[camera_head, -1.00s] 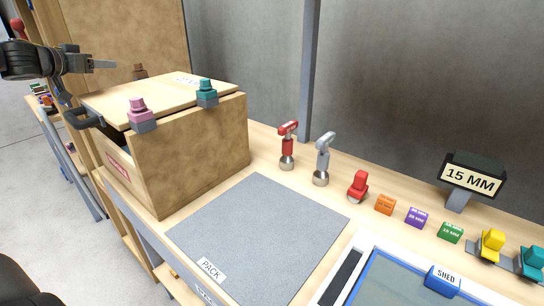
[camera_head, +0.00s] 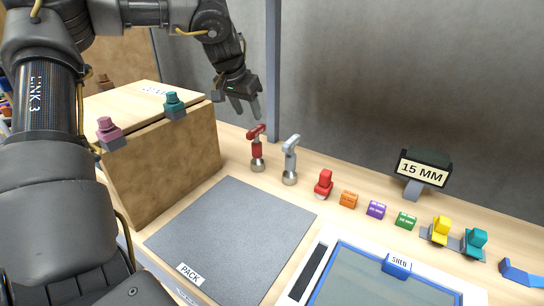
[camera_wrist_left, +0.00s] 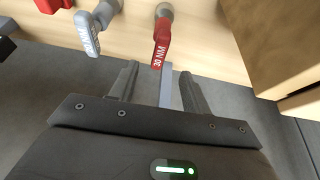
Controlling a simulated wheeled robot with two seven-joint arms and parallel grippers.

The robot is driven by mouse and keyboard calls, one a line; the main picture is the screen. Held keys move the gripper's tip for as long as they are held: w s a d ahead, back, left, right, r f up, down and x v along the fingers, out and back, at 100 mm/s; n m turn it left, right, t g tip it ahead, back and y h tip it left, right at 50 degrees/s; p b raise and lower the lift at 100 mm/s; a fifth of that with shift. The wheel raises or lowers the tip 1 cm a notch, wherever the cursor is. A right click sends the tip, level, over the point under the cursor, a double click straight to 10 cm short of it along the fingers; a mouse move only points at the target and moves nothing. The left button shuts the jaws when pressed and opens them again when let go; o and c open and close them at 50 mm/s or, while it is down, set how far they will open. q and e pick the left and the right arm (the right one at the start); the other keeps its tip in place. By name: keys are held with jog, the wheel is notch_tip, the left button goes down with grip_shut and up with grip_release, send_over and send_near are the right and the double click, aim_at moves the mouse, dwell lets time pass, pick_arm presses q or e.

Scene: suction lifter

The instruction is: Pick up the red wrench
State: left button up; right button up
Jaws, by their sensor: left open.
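The red wrench (camera_head: 257,150) stands upright on a round metal foot on the bench, right of the wooden crate, its red head at the top. It also shows in the left wrist view (camera_wrist_left: 161,42), where its head reads "30 NM" and lies just beyond my fingers. My left gripper (camera_head: 246,108) is open and empty, above and slightly left of the red wrench, apart from it. A grey wrench (camera_head: 290,162) stands just to its right and shows in the left wrist view (camera_wrist_left: 98,28). My right gripper is not in view.
The wooden crate (camera_head: 172,170) stands left, with pink (camera_head: 109,134) and teal (camera_head: 174,106) knobbed clamps on its lid edge. A grey PACK mat (camera_head: 232,240) lies bare in front. Coloured blocks and a "15 MM" sign (camera_head: 424,170) stand right. A grey post (camera_head: 272,70) rises behind.

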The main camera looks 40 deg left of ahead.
aim_at(256, 129)
pick_arm(q)
jog(key=shift+w+d+f, duration=0.1)
jog(key=shift+w+f, duration=0.05)
jog(key=shift+f, duration=0.05)
jog(key=x, duration=0.5)
jog(key=shift+w+f, duration=0.1)
jog(key=shift+w, duration=0.15)
jog(key=shift+a+p+x, duration=0.1)
jog(key=shift+p+x, duration=0.35)
jog(key=shift+x, duration=0.65)
jog(key=shift+a+p+x, duration=0.15)
jog(key=shift+p+x, duration=0.25)
jog(key=shift+x, duration=0.7)
jog(key=shift+w+f, duration=0.2)
jog(key=shift+f, duration=0.15)
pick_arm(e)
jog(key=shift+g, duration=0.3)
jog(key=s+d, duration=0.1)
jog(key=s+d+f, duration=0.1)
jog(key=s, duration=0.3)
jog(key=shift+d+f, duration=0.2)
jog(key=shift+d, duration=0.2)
pick_arm(q)
grip_shut()
